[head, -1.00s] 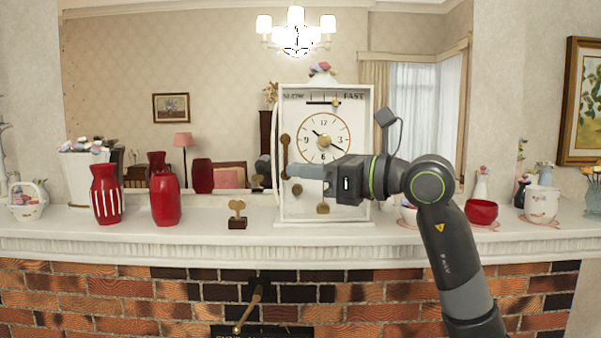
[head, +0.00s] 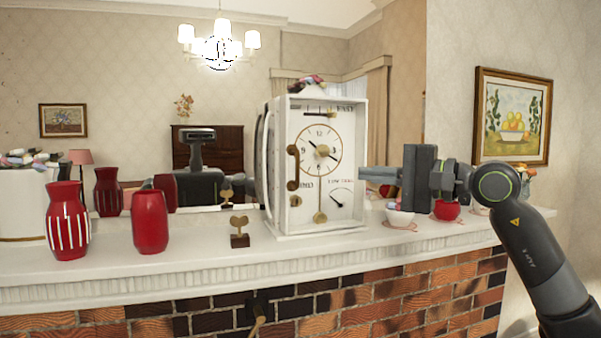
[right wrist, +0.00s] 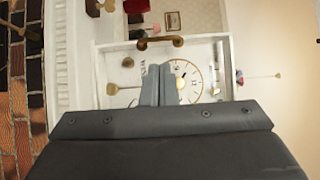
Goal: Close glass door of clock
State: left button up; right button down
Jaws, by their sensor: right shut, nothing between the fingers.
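The white clock (head: 320,228) stands on the mantel, with a round dial (head: 314,148) and brass parts on its front. A thin white upright frame (head: 266,165), which looks like the glass door seen nearly edge-on, stands out at the clock's left side. The glass itself is hard to make out. My right gripper (head: 362,180) is shut and empty, with its fingertips just right of the clock in the head view. In the right wrist view, the shut fingertips (right wrist: 158,72) overlap the clock face (right wrist: 200,72). My left gripper is not in view.
Two red vases (head: 67,222) (head: 150,222) and a small brass heart-topped piece (head: 239,229) stand left of the clock on the mantel (head: 200,268). A mirror is behind.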

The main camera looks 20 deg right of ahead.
jog(key=p, duration=0.7)
send_near(299, 167)
jog(key=x, duration=0.5)
jog(key=shift+w+a, duration=0.15)
jog(key=shift+w, duration=0.1)
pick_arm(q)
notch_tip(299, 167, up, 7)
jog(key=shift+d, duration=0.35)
pick_arm(e)
jog(key=shift+w+a+f, duration=0.2)
jog(key=shift+w+a, duration=0.2)
jog(key=shift+w, duration=0.1)
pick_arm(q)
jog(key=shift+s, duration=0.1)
pick_arm(e)
jog(key=shift+b+x, duration=0.4)
jog(key=shift+x, duration=0.35)
jog(key=shift+d+r, duration=0.1)
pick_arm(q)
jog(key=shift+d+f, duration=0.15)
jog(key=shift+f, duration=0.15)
